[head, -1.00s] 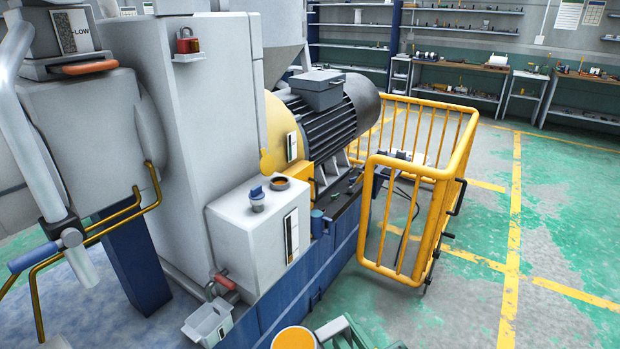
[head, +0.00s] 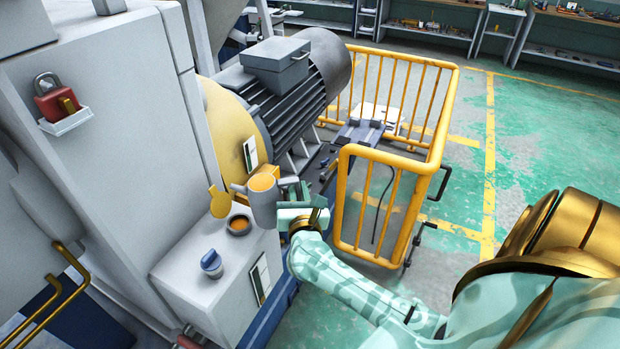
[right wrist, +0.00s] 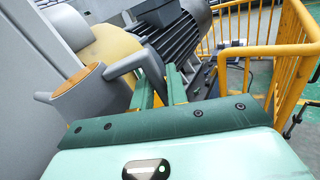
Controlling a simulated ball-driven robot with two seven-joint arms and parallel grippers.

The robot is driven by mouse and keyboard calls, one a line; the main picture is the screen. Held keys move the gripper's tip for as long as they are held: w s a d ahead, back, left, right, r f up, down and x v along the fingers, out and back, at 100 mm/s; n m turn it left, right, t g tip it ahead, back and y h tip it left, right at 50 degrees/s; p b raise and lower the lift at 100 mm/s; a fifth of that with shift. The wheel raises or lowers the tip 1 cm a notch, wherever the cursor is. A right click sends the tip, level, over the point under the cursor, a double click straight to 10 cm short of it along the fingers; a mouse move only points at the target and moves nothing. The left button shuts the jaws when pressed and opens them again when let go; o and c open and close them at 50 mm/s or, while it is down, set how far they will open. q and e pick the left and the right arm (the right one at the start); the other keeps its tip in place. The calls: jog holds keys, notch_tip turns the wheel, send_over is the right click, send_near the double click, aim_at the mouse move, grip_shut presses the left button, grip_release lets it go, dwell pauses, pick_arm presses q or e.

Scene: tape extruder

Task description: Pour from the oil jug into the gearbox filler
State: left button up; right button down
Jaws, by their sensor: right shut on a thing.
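The grey oil jug (head: 263,208) has orange-yellow oil showing in its open top and a spout pointing left. My right gripper (head: 291,206) is shut on its handle, on the jug's right side. In the right wrist view the jug (right wrist: 92,112) is at the left and its handle (right wrist: 138,60) runs to the fingers (right wrist: 163,88). The gearbox filler (head: 238,225), a dark ring with orange inside, is on top of the pale gearbox (head: 190,283). In the head view the jug appears just right of the filler and apart from it. My left gripper is out of view.
A blue-capped fitting (head: 211,263) stands on the gearbox top near the filler. The yellow round guard (head: 228,130) and the ribbed motor (head: 300,95) are behind the jug. A yellow railing (head: 345,205) stands to the right.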

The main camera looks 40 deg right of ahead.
jog(key=d+f+n+h+p, duration=0.1)
jog(key=p, duration=0.2)
jog(key=shift+w+d+g, duration=0.1)
jog(key=shift+w+g, duration=0.1)
jog(key=shift+g, duration=0.2)
jog(key=shift+w+a+r+n+p, duration=0.15)
jog(key=shift+w+a+n+p, duration=0.1)
jog(key=shift+n+p, duration=0.55)
dwell(0.8)
jog(key=shift+a+r+n+p, duration=0.1)
jog(key=shift+r+n+p, duration=0.2)
jog(key=shift+r+p, duration=0.25)
dwell(0.7)
